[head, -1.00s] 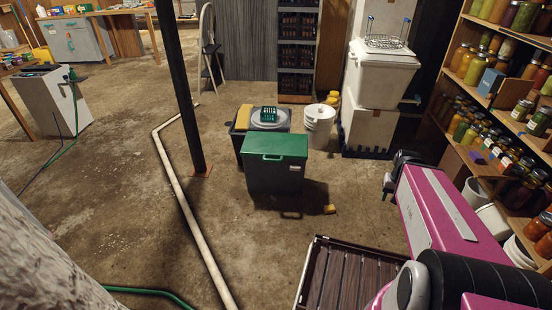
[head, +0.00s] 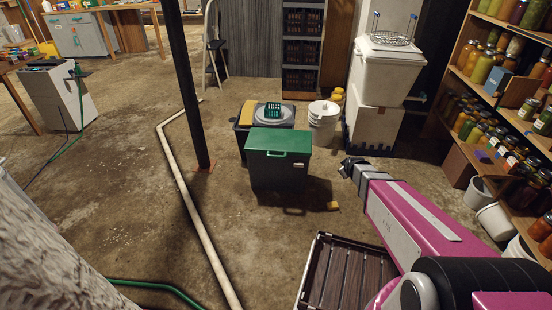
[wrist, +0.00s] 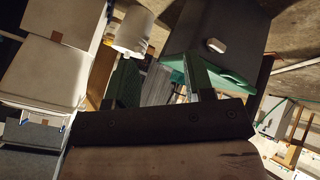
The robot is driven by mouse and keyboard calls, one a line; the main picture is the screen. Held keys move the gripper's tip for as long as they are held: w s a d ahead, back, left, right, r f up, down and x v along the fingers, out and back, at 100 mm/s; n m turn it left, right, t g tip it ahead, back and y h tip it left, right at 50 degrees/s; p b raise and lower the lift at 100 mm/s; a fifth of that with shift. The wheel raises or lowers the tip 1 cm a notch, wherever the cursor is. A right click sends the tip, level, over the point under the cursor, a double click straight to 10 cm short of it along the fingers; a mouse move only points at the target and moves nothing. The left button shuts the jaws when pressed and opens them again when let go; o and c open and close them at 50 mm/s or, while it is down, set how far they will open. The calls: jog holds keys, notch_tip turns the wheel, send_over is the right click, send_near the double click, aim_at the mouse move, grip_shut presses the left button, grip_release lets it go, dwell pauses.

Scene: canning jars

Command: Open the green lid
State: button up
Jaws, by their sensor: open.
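The green lid (head: 279,141) is shut on a dark grey bin (head: 278,175) that stands on the concrete floor in the middle of the head view. The lid has a handle at its front edge. In the wrist view, turned nearly upside down, the bin (wrist: 215,35) shows upper right with the green lid (wrist: 235,81) partly hidden by a finger. My gripper (head: 346,168) is to the right of the bin in the head view, apart from the lid. In the wrist view its fingers (wrist: 163,82) are spread with nothing between them.
Another bin (head: 241,130) with a grey round lid and green basket stands behind. A white bucket (head: 323,113) and stacked white boxes (head: 375,105) are behind to the right. Jar shelves (head: 500,120) line the right. A small yellow object (head: 333,206) lies in front.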

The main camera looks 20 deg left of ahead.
jog(key=w+a+f+n+t+y, duration=0.25)
jog(key=w+a+f+n, duration=0.2)
jog(key=a, duration=0.55)
jog(key=n+t+y, duration=0.6)
jog(key=n+y, duration=0.1)
jog(key=n, duration=0.4)
send_near(277, 158)
jog(key=shift+g, duration=0.25)
jog(key=x, duration=1.1)
jog(key=shift+w+a, duration=0.1)
jog(key=shift+a, duration=0.1)
grip_shut()
